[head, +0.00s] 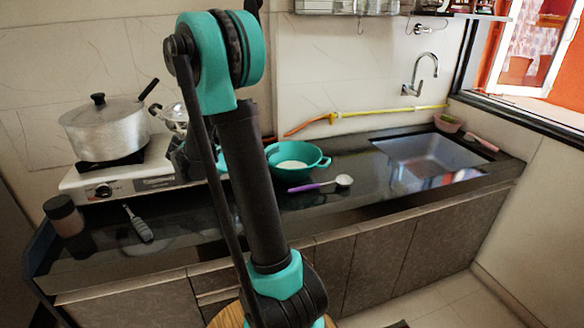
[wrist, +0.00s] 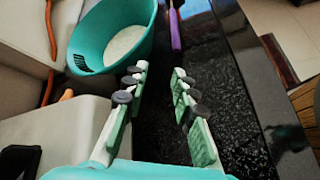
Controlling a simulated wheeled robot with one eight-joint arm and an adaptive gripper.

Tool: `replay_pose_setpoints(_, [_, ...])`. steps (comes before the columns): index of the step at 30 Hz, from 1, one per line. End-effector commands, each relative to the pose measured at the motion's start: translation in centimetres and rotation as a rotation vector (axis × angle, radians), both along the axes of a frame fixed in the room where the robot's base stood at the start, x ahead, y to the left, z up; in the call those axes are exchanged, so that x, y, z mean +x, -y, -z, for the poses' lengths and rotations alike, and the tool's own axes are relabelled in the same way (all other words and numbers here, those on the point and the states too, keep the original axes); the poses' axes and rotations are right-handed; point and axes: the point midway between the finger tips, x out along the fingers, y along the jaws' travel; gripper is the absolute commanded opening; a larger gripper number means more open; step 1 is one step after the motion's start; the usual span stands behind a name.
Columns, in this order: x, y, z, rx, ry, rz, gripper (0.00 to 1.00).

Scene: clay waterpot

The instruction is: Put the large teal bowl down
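The large teal bowl (head: 318,159) rests on the dark counter, just right of my arm in the head view. It looks upright and has something white inside. In the wrist view the bowl (wrist: 87,62) is at the upper left, with slots in its near side. My gripper (wrist: 160,72) is open, with only dark counter showing between its fingers. Its left fingertip is close to the bowl's near rim; I cannot tell if they touch. In the head view my arm hides most of the gripper.
A purple-handled spoon (head: 304,187) lies in front of the bowl and also shows in the wrist view (wrist: 175,30). A white stove (head: 75,183) with a metal pot (head: 103,130) stands left. A sink (head: 430,158) is at right. Counter between spoon and sink is clear.

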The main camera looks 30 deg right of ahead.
Motion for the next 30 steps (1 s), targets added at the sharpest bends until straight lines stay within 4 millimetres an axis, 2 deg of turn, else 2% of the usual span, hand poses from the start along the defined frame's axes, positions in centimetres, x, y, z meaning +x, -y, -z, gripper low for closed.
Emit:
replay_pose_setpoints(6, [1.0, 0.4, -1.5, -0.161, -0.167, 0.036, 0.27])
replay_pose_setpoints(11, [0.9, 1.1, -1.7, -0.194, -0.201, 0.051, 0.27])
replay_pose_setpoints(24, [-0.8, 8.7, 1.1, -0.194, -0.201, 0.052, 0.27])
replay_pose_setpoints(30, [-1.3, 11.1, 2.0, -0.193, -0.201, 0.050, 0.27])
